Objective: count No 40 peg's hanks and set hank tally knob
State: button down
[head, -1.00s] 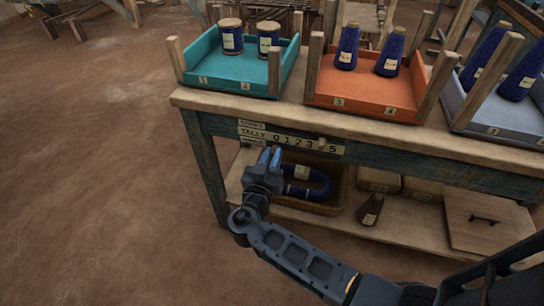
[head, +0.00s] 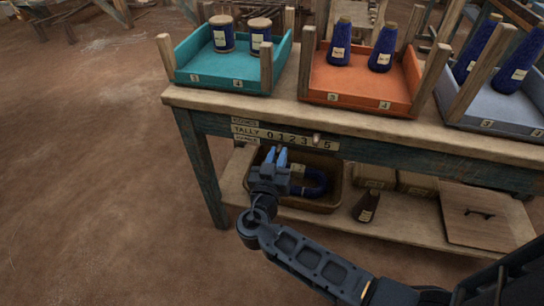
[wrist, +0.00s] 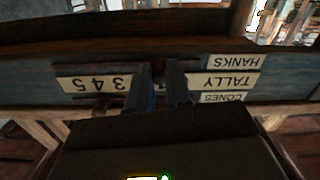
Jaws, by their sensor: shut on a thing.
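The tally board (head: 283,134) is on the bench's front rail, with digits in a row and labels CONES, TALLY and HANKS at its left end. It shows upside down in the wrist view (wrist: 97,84). My gripper (head: 276,156) is at its lower edge, below digits 0 and 1. In the wrist view my fingers (wrist: 158,85) stand slightly apart across the board, shut on what seems to be the hank tally knob, mostly hidden between them. A pale knob (head: 316,138) on the upper side covers digit 4. I cannot make out the No 40 peg.
A brown tray (head: 322,209) with a blue hank (head: 317,188) is on the lower shelf behind my gripper. Left floor is clear.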

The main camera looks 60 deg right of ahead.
jog(key=c, duration=1)
grip_release()
jog(key=shift+c, duration=0.2)
jog(key=v, duration=0.8)
jog(key=shift+b, duration=0.3)
jog(key=shift+d, duration=0.1)
